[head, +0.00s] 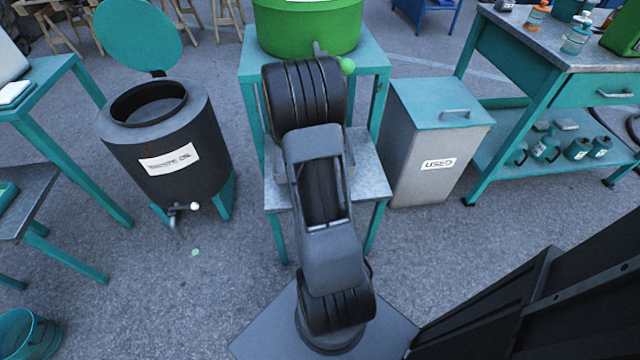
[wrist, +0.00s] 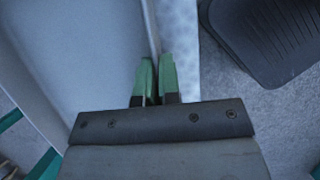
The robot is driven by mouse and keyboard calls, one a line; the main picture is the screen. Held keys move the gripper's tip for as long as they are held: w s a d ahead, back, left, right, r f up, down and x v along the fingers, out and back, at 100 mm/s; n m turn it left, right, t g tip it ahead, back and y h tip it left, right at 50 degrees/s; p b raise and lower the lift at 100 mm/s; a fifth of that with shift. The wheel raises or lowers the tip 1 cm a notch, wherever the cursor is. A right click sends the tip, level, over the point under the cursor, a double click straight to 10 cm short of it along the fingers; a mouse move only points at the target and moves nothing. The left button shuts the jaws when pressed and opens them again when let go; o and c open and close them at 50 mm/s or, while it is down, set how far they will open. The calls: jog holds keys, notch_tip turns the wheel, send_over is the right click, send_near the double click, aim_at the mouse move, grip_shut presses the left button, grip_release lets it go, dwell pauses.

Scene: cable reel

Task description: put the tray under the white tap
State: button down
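The white tap (head: 193,206), with a pale knob, is low on the front of the dark waste-oil drum (head: 158,165), left of my arm. In the wrist view a grey tray (wrist: 95,45) fills the upper left, and its thin rim runs down between my gripper's green fingers (wrist: 157,70). The fingers are close together with the rim in the narrow gap, and appear shut on it. In the head view my arm hides the gripper and most of the tray at the stand's lower metal step (head: 370,175).
A green drum (head: 305,25) with a green-knobbed tap (head: 346,66) stands on the teal stand above the step. A grey bin marked USED (head: 430,145) is to its right. A teal bucket (head: 25,335) stands at lower left.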

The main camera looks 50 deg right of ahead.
jog(key=shift+s+d+f, duration=0.2)
jog(key=shift+d+f, duration=0.45)
jog(key=shift+f, duration=0.15)
jog(key=shift+d+f+b, duration=0.15)
jog(key=shift+f+b, duration=0.4)
jog(key=shift+f, duration=0.35)
jog(key=shift+d+f+b, duration=0.1)
jog(key=shift+f+b, duration=0.4)
jog(key=shift+f, duration=0.4)
jog(key=shift+f, duration=0.1)
jog(key=c, duration=1.3)
grip_release()
jog(key=shift+c, duration=0.2)
